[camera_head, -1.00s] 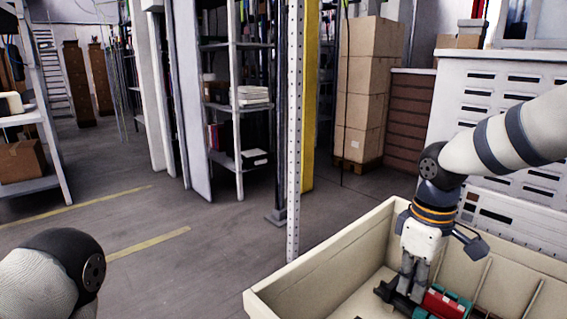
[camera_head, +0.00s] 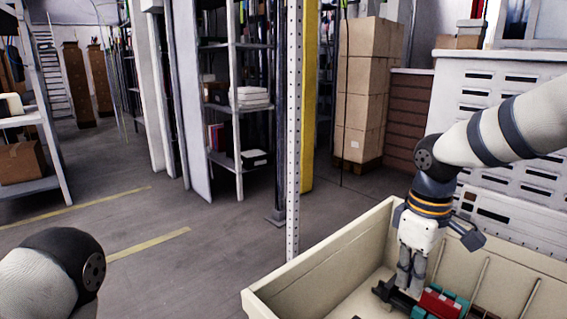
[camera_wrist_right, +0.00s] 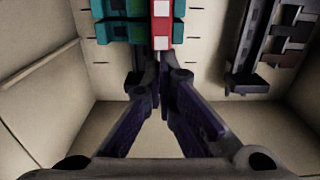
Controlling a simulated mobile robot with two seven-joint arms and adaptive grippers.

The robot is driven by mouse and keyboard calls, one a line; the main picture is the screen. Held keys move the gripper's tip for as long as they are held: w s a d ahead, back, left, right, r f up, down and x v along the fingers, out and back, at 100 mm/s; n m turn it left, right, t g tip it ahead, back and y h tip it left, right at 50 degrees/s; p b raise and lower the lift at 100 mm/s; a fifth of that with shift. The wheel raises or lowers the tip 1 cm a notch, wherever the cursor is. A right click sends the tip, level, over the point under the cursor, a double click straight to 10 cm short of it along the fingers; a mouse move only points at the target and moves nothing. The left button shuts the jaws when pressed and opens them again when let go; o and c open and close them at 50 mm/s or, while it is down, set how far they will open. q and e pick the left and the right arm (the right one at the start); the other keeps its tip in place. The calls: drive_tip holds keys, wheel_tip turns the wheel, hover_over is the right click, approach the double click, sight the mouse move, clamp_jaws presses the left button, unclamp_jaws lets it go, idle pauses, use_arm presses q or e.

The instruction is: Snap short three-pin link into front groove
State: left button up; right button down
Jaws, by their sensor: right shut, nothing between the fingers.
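A red part with pale squares on top (camera_wrist_right: 162,22) lies against a teal part (camera_wrist_right: 120,30) in the right wrist view. In the head view the red part (camera_head: 440,304) and teal part (camera_head: 462,302) sit in the crate beside a dark part (camera_head: 396,297). I cannot tell which is the three-pin link, nor make out the front groove. My right gripper (camera_head: 409,290) points down over the dark part, beside the red one. In the right wrist view its fingertips (camera_wrist_right: 160,68) are together, empty, at the red part's near end. My left gripper is out of view.
The cream crate (camera_head: 300,274) has raised walls around the parts and thin ribs inside its far right wall. A dark rail-like part (camera_wrist_right: 245,55) lies to the right in the right wrist view. A perforated post (camera_head: 293,130) stands behind the crate.

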drive_tip(key=shift+r, duration=0.5)
wheel_tip(320, 180, up, 18)
drive_tip(key=shift+w+a+f, duration=0.15)
drive_tip(key=shift+w+a, duration=0.2)
